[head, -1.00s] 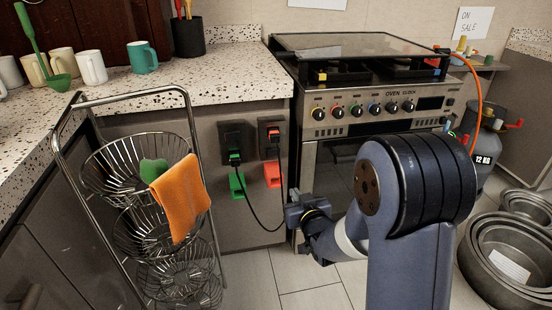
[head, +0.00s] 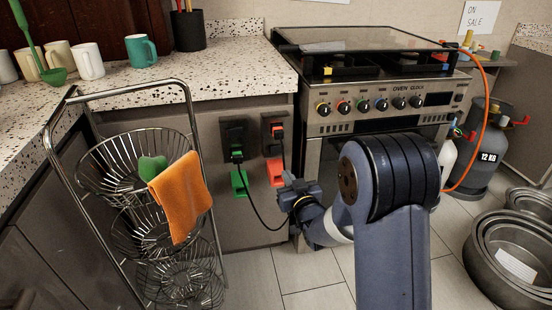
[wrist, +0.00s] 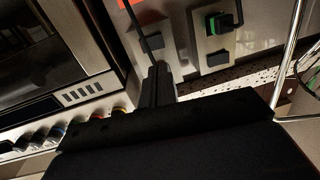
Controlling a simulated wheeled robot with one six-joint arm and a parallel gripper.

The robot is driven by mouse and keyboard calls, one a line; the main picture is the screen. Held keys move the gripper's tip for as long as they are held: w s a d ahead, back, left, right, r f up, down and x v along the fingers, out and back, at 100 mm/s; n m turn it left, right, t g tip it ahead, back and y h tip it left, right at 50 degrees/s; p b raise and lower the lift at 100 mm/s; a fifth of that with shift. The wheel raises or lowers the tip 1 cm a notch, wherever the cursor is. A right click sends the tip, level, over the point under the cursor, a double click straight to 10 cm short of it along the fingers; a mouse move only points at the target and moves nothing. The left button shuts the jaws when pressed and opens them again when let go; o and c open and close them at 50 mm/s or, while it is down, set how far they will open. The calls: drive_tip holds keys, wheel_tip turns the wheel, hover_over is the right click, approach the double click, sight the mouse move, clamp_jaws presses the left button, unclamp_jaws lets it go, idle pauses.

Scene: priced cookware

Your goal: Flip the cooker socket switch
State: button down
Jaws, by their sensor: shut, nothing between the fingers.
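Two dark sockets are on the grey cabinet side. The left socket (head: 233,130) holds a green plug (head: 237,155), and the right socket (head: 267,124) holds a red plug (head: 277,131). Black cords hang from both. In the wrist view the green plug (wrist: 215,24) sits in a pale plate, with a dark square rocker (wrist: 217,54) beside it. My gripper (head: 284,181) is shut and empty, low near the right socket. In the wrist view its fingers (wrist: 160,68) overlap the other plate, hiding much of it. Whether they touch it I cannot tell.
Green (head: 239,182) and red (head: 275,172) tags hang below the sockets. A wire basket rack (head: 188,120) with an orange cloth (head: 181,197) stands left. The oven (head: 375,100) is to the right, and steel pots (head: 490,265) lie far right. The floor between is clear.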

sight(272, 152)
drive_tip(key=b+x, duration=0.2)
drive_tip(key=x, duration=0.9)
drive_tip(key=shift+w+a, duration=0.1)
idle(0.4)
